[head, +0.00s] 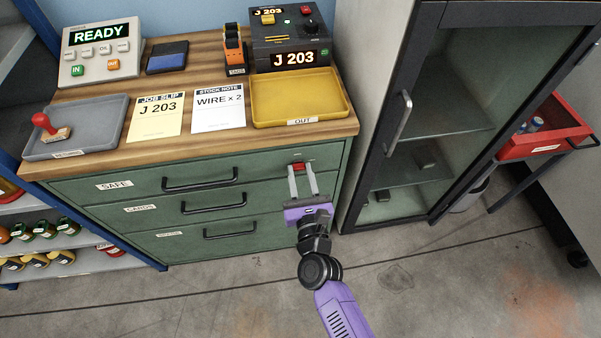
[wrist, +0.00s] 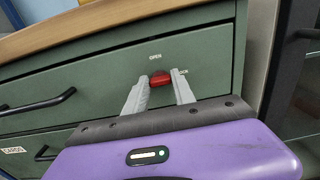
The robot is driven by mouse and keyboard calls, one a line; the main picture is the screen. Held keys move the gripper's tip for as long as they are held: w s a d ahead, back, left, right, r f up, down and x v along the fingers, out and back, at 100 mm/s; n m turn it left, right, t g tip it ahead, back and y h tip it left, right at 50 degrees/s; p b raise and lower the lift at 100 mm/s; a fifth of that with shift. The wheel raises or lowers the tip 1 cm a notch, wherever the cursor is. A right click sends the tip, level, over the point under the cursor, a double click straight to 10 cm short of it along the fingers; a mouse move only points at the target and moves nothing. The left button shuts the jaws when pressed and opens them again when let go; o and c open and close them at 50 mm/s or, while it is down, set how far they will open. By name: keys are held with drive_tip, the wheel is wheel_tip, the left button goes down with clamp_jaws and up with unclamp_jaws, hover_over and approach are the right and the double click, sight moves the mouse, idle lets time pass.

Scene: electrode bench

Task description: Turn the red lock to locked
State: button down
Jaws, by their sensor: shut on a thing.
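The red lock (head: 298,167) is a small red knob on the right end of the green cabinet's top drawer, the one labelled SAFE. It also shows in the wrist view (wrist: 160,80), with the word OPEN above it and another label at its right, partly hidden by a finger. My gripper (head: 302,172) reaches up to the drawer front, with one pale finger on each side of the knob. It is shut on the red lock. The fingers hide the knob's sides, and I cannot tell exactly which way it is turned.
The SAFE drawer's black handle (head: 200,180) is left of my gripper. The wooden top's edge (head: 200,146) juts out above the lock. A glass-door cabinet (head: 430,110) stands close at the right. The floor (head: 230,300) in front is clear.

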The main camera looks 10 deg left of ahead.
idle(0.6)
drive_tip(key=shift+n, duration=0.6)
drive_tip(key=c, duration=1)
unclamp_jaws()
drive_tip(key=shift+c, duration=0.2)
drive_tip(key=v, duration=0.7)
drive_tip(key=shift+s, duration=0.4)
drive_tip(key=shift+d, duration=0.1)
